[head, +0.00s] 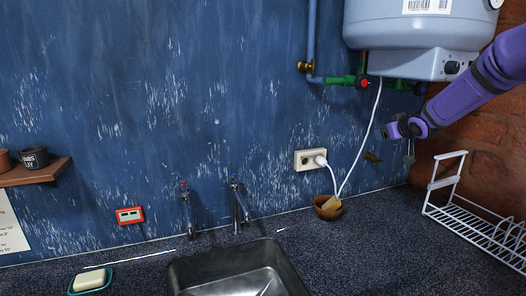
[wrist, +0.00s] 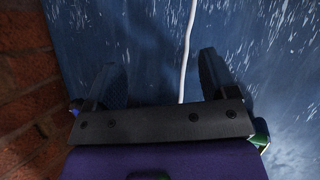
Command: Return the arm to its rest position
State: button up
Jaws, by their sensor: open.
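My purple arm reaches in from the right edge in the head view, in front of the brick wall and below the water heater. My gripper (head: 390,131) is at its end, small and partly unclear there, above the counter and to the right of the wall socket. In the wrist view my gripper (wrist: 160,78) shows two dark fingers spread wide apart. Nothing is held between them. A white cable (wrist: 187,45) runs down the blue wall behind the gap between the fingers.
The water heater (head: 415,35) hangs above, with green valves under it. A white dish rack (head: 490,235) stands on the counter at right. A wooden bowl (head: 327,208) sits below the socket (head: 310,160). The sink (head: 240,275) and taps (head: 238,205) are at centre.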

jog(key=s+a+r+m+g+h, duration=0.1)
jog(key=s+a+r, duration=0.15)
jog(key=s, duration=0.55)
jog(key=s+a+r+g+h, duration=0.15)
jog(key=s+r, duration=0.25)
jog(key=s, duration=0.4)
jog(key=s+a+r+m+g, duration=0.1)
jog(key=s+a+r+g, duration=0.15)
jog(key=s, duration=0.65)
jog(key=s+a+f+g+y, duration=0.1)
jog(key=s+a+f, duration=0.1)
jog(key=s, duration=1.2)
jog(key=s+a+f+m+g+y, duration=0.1)
jog(key=s+a, duration=0.3)
jog(key=s, duration=0.9)
jog(key=shift+s+a+f+g, duration=0.3)
jog(key=shift+f+g, duration=0.2)
jog(key=shift+f, duration=0.35)
